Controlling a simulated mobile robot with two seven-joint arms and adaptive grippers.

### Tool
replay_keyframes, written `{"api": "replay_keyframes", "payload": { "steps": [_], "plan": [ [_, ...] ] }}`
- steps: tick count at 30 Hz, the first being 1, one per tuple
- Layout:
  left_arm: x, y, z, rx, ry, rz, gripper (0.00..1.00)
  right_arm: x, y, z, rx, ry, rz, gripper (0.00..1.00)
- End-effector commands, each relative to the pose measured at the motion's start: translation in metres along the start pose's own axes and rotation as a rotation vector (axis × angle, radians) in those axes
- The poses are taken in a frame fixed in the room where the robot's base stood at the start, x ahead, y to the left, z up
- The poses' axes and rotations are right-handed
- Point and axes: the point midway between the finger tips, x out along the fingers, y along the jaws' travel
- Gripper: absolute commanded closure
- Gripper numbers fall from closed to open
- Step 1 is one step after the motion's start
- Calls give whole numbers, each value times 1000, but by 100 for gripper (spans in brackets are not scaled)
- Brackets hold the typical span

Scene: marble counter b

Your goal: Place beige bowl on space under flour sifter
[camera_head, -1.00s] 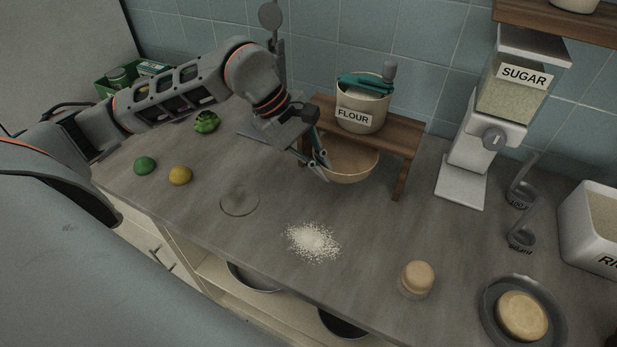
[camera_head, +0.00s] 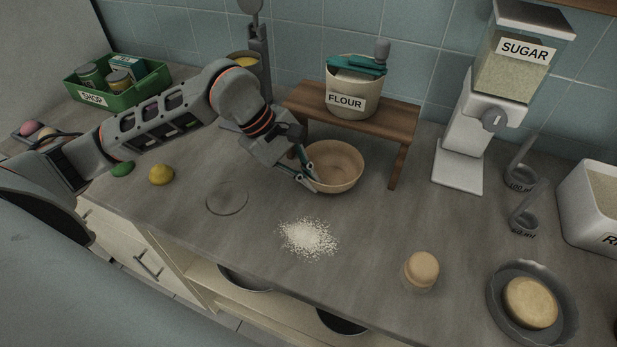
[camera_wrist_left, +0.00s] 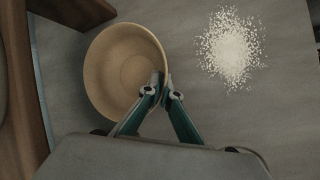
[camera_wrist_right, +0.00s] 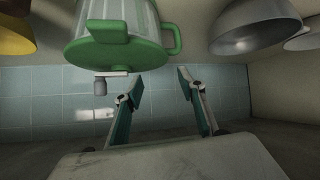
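The beige bowl (camera_head: 336,160) is upright just in front of the wooden stand, its mouth fully in view; I cannot tell whether it touches the counter. The cream flour container (camera_head: 345,100), labelled FLOUR with a teal top, sits on the wooden stand (camera_head: 390,122). The space under the stand is partly hidden by the bowl. My left gripper (camera_head: 308,185) is at the bowl's near left rim. In the left wrist view, my left gripper (camera_wrist_left: 160,82) is shut on the rim of the bowl (camera_wrist_left: 105,70). My right gripper (camera_wrist_right: 157,84) is open and empty, seen only in its wrist view.
White powder (camera_head: 308,238) and a clear round disc (camera_head: 227,198) lie in front. A sugar dispenser (camera_head: 485,115) stands right of the stand. A lemon (camera_head: 161,174) lies left. A green pot (camera_wrist_right: 120,45) and metal bowl (camera_wrist_right: 253,25) show near my right gripper.

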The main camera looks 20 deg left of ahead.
Motion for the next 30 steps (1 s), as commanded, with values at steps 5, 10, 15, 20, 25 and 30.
{"api": "replay_keyframes", "payload": {
  "steps": [5, 10, 15, 20, 25, 30],
  "plan": [
    [3, -1, -2, 1, 1, 1, 100, 1, 0, 0, 1, 3, 0, 60],
    [2, -1, -1, 0, 1, 0, 79, 1, 0, 0, 0, 4, 1, 60],
    [2, -1, -1, 0, 0, 0, 79, 1, 0, 0, 0, 3, 1, 60],
    [0, 0, 0, 0, 0, 1, 79, 0, 0, 0, -1, 0, 0, 60],
    [-20, 1, -1, 1, 4, 3, 79, 0, 0, 2, -1, -3, 0, 60],
    [-55, 1, -2, 1, 5, 3, 79, 1, 0, 4, -2, -4, 0, 60]
  ]
}}
